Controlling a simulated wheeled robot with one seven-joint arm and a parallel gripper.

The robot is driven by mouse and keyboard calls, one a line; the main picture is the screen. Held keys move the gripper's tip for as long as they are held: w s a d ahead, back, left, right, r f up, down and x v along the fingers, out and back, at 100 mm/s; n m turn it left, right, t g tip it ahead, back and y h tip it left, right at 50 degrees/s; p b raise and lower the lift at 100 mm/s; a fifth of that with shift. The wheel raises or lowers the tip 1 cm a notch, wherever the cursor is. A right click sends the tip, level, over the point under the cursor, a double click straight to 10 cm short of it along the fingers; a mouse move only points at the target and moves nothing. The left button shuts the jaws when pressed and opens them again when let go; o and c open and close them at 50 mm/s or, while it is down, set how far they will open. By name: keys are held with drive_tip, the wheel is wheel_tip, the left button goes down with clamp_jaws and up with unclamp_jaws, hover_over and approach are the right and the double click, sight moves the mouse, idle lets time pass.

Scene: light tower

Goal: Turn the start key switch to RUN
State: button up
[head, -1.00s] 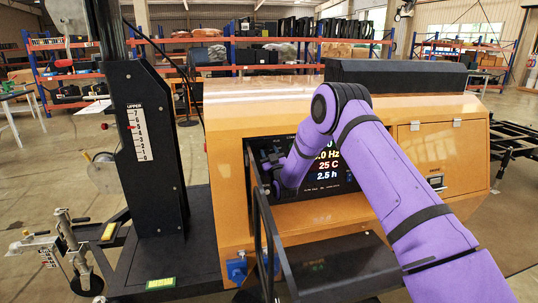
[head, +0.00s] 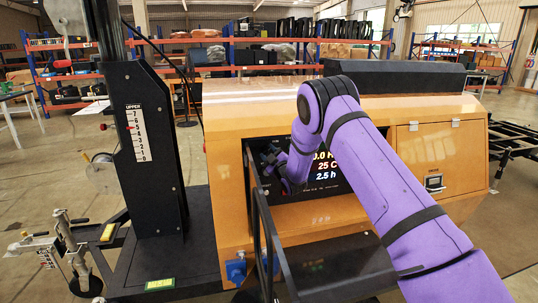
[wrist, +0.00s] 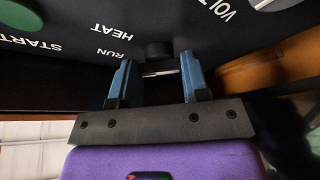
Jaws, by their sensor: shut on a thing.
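The start key switch (wrist: 158,50) shows in the wrist view as a dark round body with a thin silver key (wrist: 160,73) on it. It sits on the black control panel (wrist: 95,20) near the printed words RUN, HEAT and START. My gripper (wrist: 157,73) has its two blue fingers on either side of the key and is shut on it. The key's exact pointing against the labels is hard to tell. In the head view, my gripper (head: 270,160) is at the left end of the panel, and my arm hides the switch.
The orange machine housing (head: 228,190) surrounds the panel. An open dark-framed door (head: 262,225) stands just left of and below my gripper. A green button (wrist: 20,17) and a grey round control (wrist: 270,5) flank the switch. The black mast (head: 150,150) stands to the left.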

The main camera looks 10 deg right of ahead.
idle(0.3)
drive_tip(key=o, duration=0.9)
drive_tip(key=v, duration=1.1)
drive_tip(key=shift+w+r, duration=0.1)
wheel_tip(320, 180, up, 12)
drive_tip(key=s+d+m+g+h, duration=0.2)
drive_tip(key=m+h, duration=0.1)
drive_tip(key=s+d+r+m+g+h, duration=0.2)
drive_tip(key=s+r+m+g+h, duration=0.15)
drive_tip(key=s+r, duration=0.7)
drive_tip(key=s+r+m+g, duration=0.1)
drive_tip(key=s+m+g, duration=0.1)
drive_tip(key=s, duration=1.1)
drive_tip(key=s+r+m+g, duration=0.1)
drive_tip(key=s+g, duration=0.3)
drive_tip(key=s, duration=0.9)
drive_tip(key=s+r+m+g, duration=0.1)
drive_tip(key=s+m+g, duration=0.2)
drive_tip(key=s, duration=1)
drive_tip(key=shift+s+a+r+g+y, duration=0.2)
drive_tip(key=shift+s+g+y, duration=0.15)
